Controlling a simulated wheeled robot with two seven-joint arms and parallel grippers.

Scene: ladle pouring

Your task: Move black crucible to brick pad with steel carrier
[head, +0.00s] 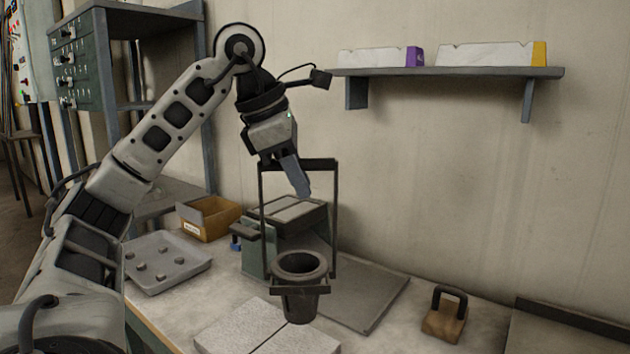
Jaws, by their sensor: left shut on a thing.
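The steel carrier (335,215) is a dark upright frame with a top bar and a ring at its bottom. My left gripper (300,182) is shut on the carrier's top bar. The black crucible (299,306) sits upright in the carrier's ring, its rim above the ring and its open mouth facing up. The pale brick pad (235,328) lies at the front of the bench. The crucible's lower end overlaps the pad's back right part in the picture; I cannot tell whether it touches. My right gripper is not in view.
Behind the carrier stands a green-grey box-like device (262,245). A grey plate (372,295) lies to the right, with a wooden block with a black handle (444,318) beyond it. A grey tray (165,262) and cardboard box (208,218) are at left. A wall shelf (450,72) is above.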

